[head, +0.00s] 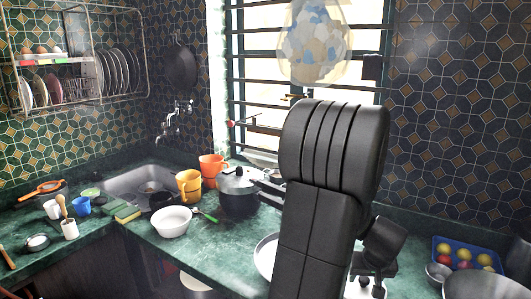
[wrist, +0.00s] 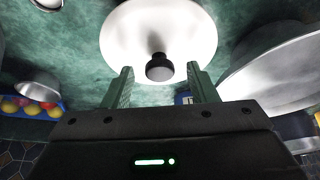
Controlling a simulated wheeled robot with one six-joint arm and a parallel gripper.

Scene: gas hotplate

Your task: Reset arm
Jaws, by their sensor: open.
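My gripper (wrist: 162,78) is open in the wrist view, its two green-grey fingers spread apart. A round white lid-like disc (wrist: 185,30) with a black knob (wrist: 159,68) lies beyond the fingertips. The knob appears between the fingers in the picture, with clear gaps on both sides; I cannot tell how far off it is. In the head view my black arm (head: 325,190) rises in front of the window and bends down at the right. The fingers are not clearly visible there.
A blue tray of fruit (head: 468,252) and metal bowls (head: 438,272) stand at the right. A dark pot (head: 238,195), white bowl (head: 172,222) and orange cups stand left, near the sink (head: 130,183). A patterned lamp (head: 314,45) hangs above.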

